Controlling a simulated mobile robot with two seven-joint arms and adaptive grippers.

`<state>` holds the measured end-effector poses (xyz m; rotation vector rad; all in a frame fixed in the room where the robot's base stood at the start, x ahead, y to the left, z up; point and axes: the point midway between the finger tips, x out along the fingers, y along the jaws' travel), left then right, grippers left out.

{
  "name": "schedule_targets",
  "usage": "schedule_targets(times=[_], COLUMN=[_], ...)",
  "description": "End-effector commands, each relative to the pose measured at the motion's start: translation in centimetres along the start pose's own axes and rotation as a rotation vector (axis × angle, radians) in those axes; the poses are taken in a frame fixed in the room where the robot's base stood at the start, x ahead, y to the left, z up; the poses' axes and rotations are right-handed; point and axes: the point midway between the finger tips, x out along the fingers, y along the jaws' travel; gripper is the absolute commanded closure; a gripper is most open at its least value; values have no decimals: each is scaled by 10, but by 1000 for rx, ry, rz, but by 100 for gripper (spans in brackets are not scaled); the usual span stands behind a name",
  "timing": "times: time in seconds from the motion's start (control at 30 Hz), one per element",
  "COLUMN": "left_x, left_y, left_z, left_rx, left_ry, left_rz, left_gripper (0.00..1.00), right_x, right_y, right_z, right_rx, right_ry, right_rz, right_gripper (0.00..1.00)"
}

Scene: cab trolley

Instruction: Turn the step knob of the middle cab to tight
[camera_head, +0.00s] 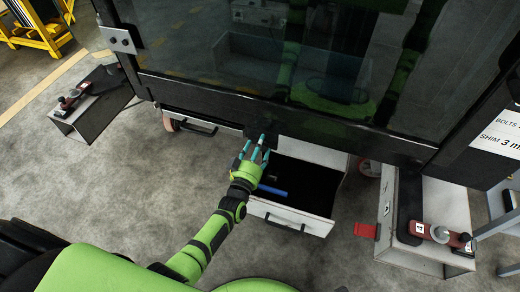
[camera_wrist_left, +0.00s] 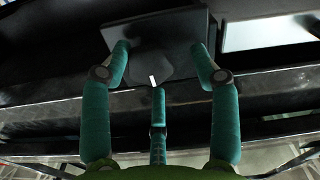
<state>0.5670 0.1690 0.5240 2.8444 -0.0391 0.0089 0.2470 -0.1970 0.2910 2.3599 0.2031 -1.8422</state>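The middle cab (camera_head: 270,102), with a dark frame and glass front, fills the upper part of the head view. A dark block (camera_head: 272,134) sits on its lower beam. In the left wrist view a dark plate (camera_wrist_left: 112,38) carries a round dark knob (camera_wrist_left: 150,62) with a short white mark low on its face. I take this as the step knob; no lettering is readable. My left gripper (camera_head: 262,140) reaches up to the block. In the wrist view its teal fingers (camera_wrist_left: 158,72) are spread left, right and below the knob, and contact is unclear. My right gripper is out of view.
An open drawer-like step (camera_head: 290,215) holding a blue item (camera_head: 272,190) hangs below the beam. A grey stand with a red-handled tool (camera_head: 435,233) is at right, another such stand (camera_head: 92,108) at left. A yellow rack (camera_head: 40,30) stands far left.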

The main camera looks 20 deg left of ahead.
Motion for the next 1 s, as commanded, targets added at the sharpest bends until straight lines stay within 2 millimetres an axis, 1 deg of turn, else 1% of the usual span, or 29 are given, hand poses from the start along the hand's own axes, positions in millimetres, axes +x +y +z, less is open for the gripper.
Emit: schedule_targets(times=[0.3,0.37,0.47,0.57,0.8,0.9,1.0], left_x=[-2,-4,-14,-31,-82,-100,-112], left_y=[3,3,3,2,2,1,2], left_z=[3,4,5,5,4,3,2], left_rx=[-2,-2,-2,-2,0,0,0], left_ry=[-8,-9,-11,-12,-10,-9,-6], left_rz=[4,4,3,3,2,2,3], left_gripper=[38,38,38,38,38,38,38], right_x=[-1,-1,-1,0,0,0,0], right_y=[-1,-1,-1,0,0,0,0], right_z=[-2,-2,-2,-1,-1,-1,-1], right_rx=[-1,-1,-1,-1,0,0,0], right_ry=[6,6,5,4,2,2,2], right_rz=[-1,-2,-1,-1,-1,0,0], right_gripper=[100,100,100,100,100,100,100])
